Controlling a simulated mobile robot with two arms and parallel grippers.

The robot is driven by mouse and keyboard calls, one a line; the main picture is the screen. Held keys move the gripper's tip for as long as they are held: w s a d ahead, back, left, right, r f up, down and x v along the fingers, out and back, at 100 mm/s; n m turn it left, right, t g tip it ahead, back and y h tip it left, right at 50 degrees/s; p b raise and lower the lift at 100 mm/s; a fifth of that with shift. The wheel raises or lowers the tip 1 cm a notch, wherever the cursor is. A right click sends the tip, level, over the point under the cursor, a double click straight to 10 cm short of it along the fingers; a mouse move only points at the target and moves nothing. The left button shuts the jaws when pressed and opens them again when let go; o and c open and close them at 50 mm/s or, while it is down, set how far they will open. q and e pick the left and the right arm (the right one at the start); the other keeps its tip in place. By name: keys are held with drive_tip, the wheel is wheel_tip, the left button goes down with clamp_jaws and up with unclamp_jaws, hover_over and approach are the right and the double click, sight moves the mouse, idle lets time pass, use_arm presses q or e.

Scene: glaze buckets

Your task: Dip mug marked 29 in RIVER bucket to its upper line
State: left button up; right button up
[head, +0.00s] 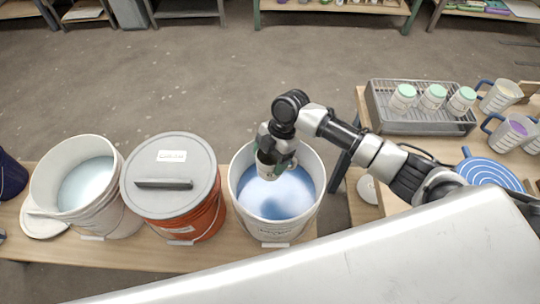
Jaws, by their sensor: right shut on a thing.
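My right gripper (272,150) is shut on a mug (270,169) and holds it inside the mouth of a white bucket (252,222) with blue glaze (275,203). The mug is above or at the glaze; I cannot tell whether it touches. A dark patch shows on the glaze below it. The mug's number and lines are too small to read, and the gripper hides part of it. The bucket has a label on its front, too small to read. My left gripper is not in view.
Left of this bucket stand an orange bucket with a grey lid (188,153) and an open white bucket of pale glaze (88,184). At right are a grey rack (385,122) with jars, several mugs (500,96) and a blue ringed disc (487,172).

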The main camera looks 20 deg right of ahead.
drive_tip(key=shift+r, duration=0.1)
idle(0.3)
wheel_tip(320, 180, down, 12)
drive_tip(key=b, duration=0.8)
drive_tip(key=shift+f, duration=0.2)
idle(0.3)
wheel_tip(320, 180, down, 8)
drive_tip(key=b, duration=0.6)
drive_tip(key=shift+r, duration=0.15)
idle(0.4)
drive_tip(key=shift+d, duration=0.15)
idle(2.0)
